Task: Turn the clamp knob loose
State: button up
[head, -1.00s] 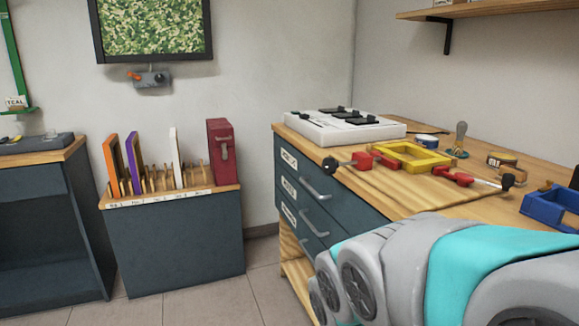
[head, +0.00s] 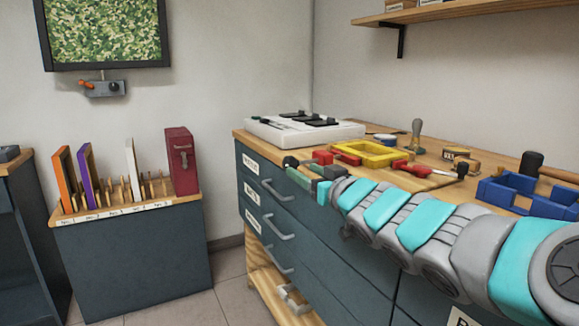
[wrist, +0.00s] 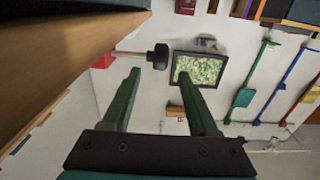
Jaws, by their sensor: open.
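A red clamp (head: 323,157) with a black knob (head: 290,162) sits at the near left edge of the workbench, by a yellow frame (head: 368,153). A second red clamp (head: 412,169) with a dark knob (head: 462,169) is on the frame's right. My gripper (head: 300,179) is beside the left knob, at the bench's front edge. In the wrist view its green fingers (wrist: 158,73) are open and empty. The black knob (wrist: 160,56) on its metal rod (wrist: 128,54) shows just beyond the fingertips, between their lines. I cannot tell whether they touch it.
The wooden bench edge (wrist: 70,70) runs close along the left in the wrist view. A white panel with black parts (head: 305,132) stands behind the clamp. A stamp (head: 415,137) and blue bin (head: 508,190) stand to the right. Drawer handles (head: 277,191) project below.

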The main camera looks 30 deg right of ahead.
aim_at(294, 167)
jog(key=shift+w+f+b, duration=0.2)
jog(key=shift+w+b, duration=0.2)
jog(key=shift+w, duration=0.15)
jog(key=w+b, duration=0.2)
jog(key=w, duration=0.3)
jog(key=shift+a, duration=0.15)
jog(key=shift+w+r+b, duration=0.1)
jog(key=shift+w+b, duration=0.3)
jog(key=shift+w, duration=0.45)
grip_shut()
